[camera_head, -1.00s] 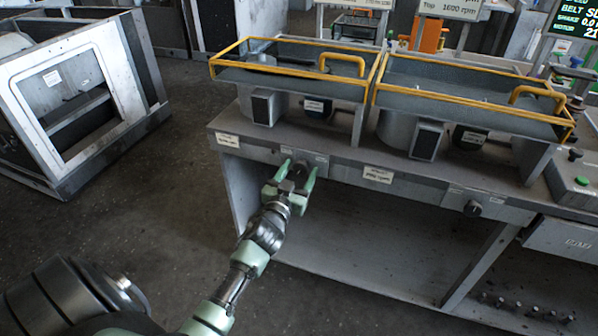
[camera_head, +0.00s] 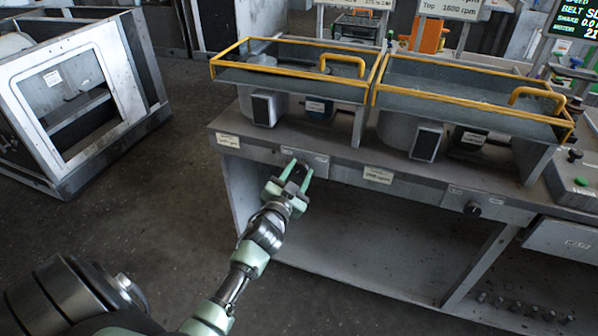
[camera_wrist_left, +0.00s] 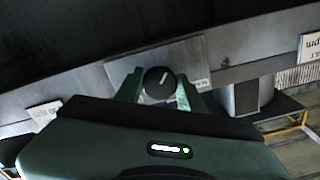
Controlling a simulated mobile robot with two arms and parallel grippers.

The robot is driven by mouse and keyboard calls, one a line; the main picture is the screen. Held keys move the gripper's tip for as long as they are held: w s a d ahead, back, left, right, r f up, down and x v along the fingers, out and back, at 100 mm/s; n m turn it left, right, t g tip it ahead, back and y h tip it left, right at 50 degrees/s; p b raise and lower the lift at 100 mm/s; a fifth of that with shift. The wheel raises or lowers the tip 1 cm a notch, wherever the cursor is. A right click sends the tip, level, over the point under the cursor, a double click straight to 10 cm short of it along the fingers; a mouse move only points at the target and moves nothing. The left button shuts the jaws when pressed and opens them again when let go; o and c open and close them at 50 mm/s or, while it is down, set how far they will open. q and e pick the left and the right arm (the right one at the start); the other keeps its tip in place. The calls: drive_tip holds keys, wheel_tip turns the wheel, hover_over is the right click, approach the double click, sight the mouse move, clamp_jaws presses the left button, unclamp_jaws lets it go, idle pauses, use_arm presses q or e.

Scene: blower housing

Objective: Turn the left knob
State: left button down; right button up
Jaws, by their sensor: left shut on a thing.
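The left knob, black and round with a pale pointer line, sits on the front panel of the bench and shows in the left wrist view (camera_wrist_left: 159,84). My left gripper (camera_head: 297,172) reaches up to the panel, its two green fingers on either side of the knob. In the left wrist view the fingers (camera_wrist_left: 160,86) stand left and right of it, and the gripper is shut on it. In the head view the fingers mostly hide the knob. The pointer line is tilted off vertical in the wrist view. My right gripper is not in view.
A second knob (camera_head: 472,209) sits further right on the same bench front (camera_head: 420,193). Two yellow-railed trays (camera_head: 300,82) stand above. A grey open frame (camera_head: 75,95) stands on the floor at left. The floor before the bench is clear.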

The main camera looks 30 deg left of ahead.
use_arm(q)
drive_tip(key=shift+m, duration=1.6)
drive_tip(key=c, duration=0.9)
unclamp_jaws()
drive_tip(key=v, duration=0.7)
drive_tip(key=shift+s, duration=0.4)
